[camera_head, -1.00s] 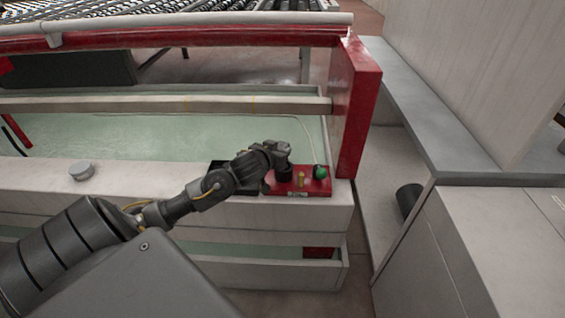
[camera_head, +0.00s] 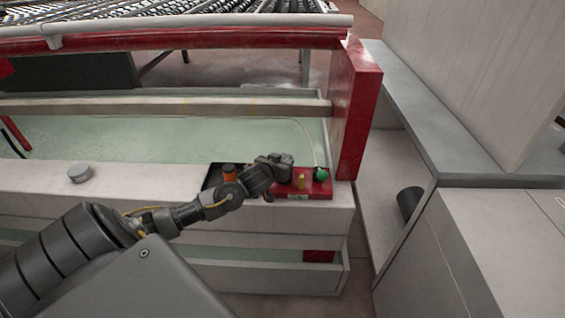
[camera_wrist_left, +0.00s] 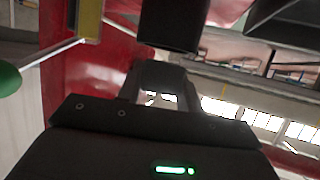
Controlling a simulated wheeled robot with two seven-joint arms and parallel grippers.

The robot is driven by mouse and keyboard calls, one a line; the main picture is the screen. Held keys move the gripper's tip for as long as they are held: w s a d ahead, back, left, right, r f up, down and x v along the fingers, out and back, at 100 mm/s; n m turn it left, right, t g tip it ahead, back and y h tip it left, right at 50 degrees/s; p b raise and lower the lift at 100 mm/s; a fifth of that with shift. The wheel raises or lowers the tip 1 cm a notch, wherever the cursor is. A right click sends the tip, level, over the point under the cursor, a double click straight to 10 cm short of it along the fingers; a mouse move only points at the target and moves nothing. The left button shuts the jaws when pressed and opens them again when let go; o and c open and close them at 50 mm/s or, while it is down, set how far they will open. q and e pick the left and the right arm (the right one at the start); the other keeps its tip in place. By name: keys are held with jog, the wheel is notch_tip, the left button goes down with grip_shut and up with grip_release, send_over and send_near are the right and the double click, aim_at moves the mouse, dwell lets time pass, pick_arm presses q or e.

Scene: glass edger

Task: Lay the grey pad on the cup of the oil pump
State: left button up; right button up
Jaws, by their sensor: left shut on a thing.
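A grey round disc (camera_head: 80,173), which looks like the grey pad, lies flat on the pale ledge, far left of my gripper. My left gripper (camera_head: 283,162) is over the left end of a red base (camera_head: 316,187), shut on a dark cylinder. The cylinder shows at the fingertips in the left wrist view (camera_wrist_left: 170,24); in the head view the fingers mostly hide it. An orange cylinder (camera_head: 229,172) stands by a black tray (camera_head: 213,178) behind my wrist. I cannot tell which part is the oil pump's cup. My right gripper is out of view.
A green knob (camera_head: 321,174) and a yellow post (camera_head: 301,182) stand on the red base, close right of my gripper. A red upright (camera_head: 356,115) rises behind them. The pale ledge (camera_head: 130,184) is clear between the disc and the tray.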

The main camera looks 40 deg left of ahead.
pick_arm(q)
jog(key=shift+f, duration=0.1)
jog(key=shift+f, duration=0.5)
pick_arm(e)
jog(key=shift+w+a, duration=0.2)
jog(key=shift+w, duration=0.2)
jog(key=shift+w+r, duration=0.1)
pick_arm(q)
jog(key=o, duration=1)
jog(key=shift+c, duration=0.2)
